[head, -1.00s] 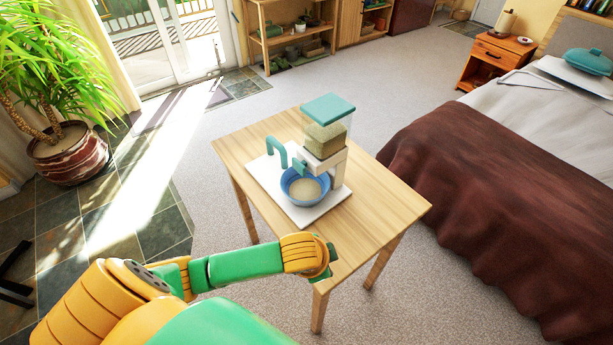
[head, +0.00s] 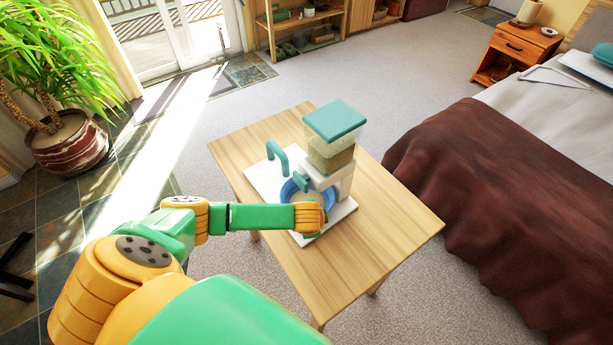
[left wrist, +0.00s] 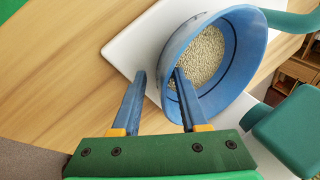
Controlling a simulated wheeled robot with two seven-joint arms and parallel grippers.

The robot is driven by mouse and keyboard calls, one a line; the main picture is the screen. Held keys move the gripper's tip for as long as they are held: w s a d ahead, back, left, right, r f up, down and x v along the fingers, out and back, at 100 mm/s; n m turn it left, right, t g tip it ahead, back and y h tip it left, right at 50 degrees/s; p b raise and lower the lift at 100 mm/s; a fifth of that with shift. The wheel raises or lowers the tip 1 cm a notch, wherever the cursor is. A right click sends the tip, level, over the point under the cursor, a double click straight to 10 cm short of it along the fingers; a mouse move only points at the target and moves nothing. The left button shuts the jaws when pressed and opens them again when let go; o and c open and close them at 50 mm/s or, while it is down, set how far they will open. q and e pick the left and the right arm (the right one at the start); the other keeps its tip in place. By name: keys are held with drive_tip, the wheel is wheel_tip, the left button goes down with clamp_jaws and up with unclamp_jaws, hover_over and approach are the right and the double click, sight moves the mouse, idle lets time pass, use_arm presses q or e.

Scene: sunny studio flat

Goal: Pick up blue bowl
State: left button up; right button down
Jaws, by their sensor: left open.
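The blue bowl (head: 291,189) sits on a white board (head: 262,178) on the wooden table, under the dispenser, partly hidden by my left arm in the head view. In the left wrist view the bowl (left wrist: 247,62) holds pale grain-like pellets (left wrist: 205,55). My left gripper (left wrist: 160,74) is open at the bowl's near rim. One finger reaches over the inside of the bowl and the other is outside, over the white board. No grip on the rim shows. My right gripper is in neither view.
The dispenser (head: 331,155), with a teal lid and grain inside, stands right beside the bowl. A teal curved handle (head: 279,156) rises at the board's left. The table (head: 385,225) is bare at its right and front. A bed (head: 480,190) stands to the right.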

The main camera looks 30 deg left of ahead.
use_arm(q)
drive_tip(key=shift+s+f, duration=0.15)
drive_tip(key=c, duration=0.6)
drive_tip(key=shift+a, duration=0.15)
clamp_jaws()
idle(0.4)
